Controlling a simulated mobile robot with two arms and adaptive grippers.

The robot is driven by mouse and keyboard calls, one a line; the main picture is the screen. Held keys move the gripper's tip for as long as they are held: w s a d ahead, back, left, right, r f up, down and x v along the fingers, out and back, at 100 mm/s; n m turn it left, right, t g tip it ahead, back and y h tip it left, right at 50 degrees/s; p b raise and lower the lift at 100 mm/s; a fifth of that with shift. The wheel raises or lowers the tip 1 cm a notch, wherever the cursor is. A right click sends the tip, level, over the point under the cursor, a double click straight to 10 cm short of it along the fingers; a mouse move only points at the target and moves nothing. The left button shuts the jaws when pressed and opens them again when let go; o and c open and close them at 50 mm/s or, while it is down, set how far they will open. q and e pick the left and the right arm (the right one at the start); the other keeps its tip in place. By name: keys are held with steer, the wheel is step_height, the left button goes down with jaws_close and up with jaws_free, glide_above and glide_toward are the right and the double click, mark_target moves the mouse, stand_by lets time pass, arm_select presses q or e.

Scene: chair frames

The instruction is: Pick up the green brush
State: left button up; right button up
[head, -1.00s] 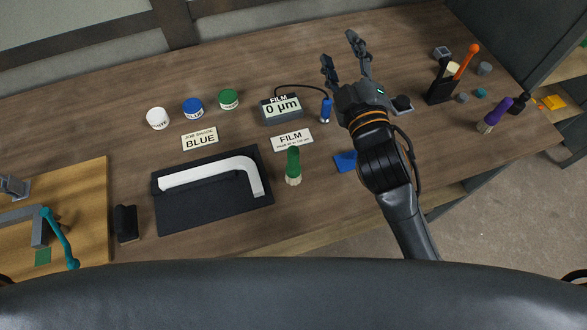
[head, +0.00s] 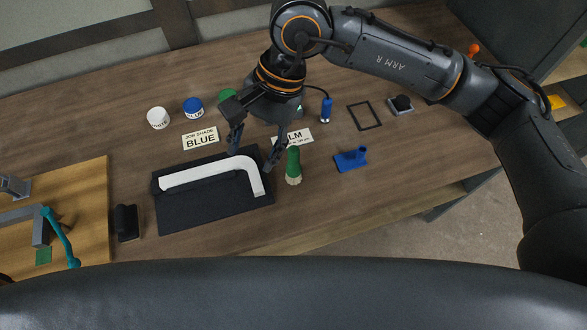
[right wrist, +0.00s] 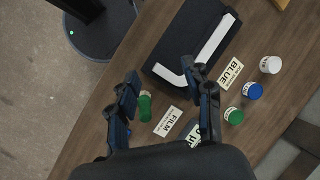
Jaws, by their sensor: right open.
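The green brush (head: 293,163) is on the table just right of the black mat, its pale bristles toward the table's near edge. I cannot tell whether it stands or lies. It also shows in the right wrist view (right wrist: 145,106), close beside one finger. My right gripper (head: 252,160) is open and empty, pointing down above the right end of the mat, left of the brush and apart from it. Its fingers also show in the right wrist view (right wrist: 160,72). My left gripper is not in view.
A white bent piece (head: 210,172) lies on the black mat (head: 200,208). White (head: 158,118), blue (head: 193,107) and green (head: 227,96) pots stand behind. A blue holder (head: 350,160) is right of the brush. A black block (head: 126,222) stands left of the mat.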

mark_target(294, 158)
steer(key=w+d+t+h, duration=0.1)
steer(key=d, duration=0.1)
steer(key=w+d+h, duration=0.1)
steer(key=w+d, duration=0.1)
steer(key=w+d+t+h, duration=0.1)
steer(key=w+d, duration=0.1)
steer(key=shift+w+d+n+t+h, duration=0.25)
steer(key=shift+d+n+t+h, duration=0.05)
steer(key=shift+d+n+h, duration=0.1)
steer(key=shift+w+d+f, duration=0.1)
steer(key=shift+f, duration=0.2)
step_height(294, 158, down, 8)
steer(key=p, duration=0.2)
steer(key=shift+r+p, duration=0.15)
steer(key=shift+p, duration=0.15)
steer(key=f+p, duration=0.2)
steer(key=f, duration=0.1)
steer(key=f+p, duration=0.1)
steer(key=shift+a+f, duration=0.25)
steer(key=shift+f, duration=0.45)
steer(key=shift+c, duration=0.5)
steer(key=shift+w, duration=0.1)
jaws_close()
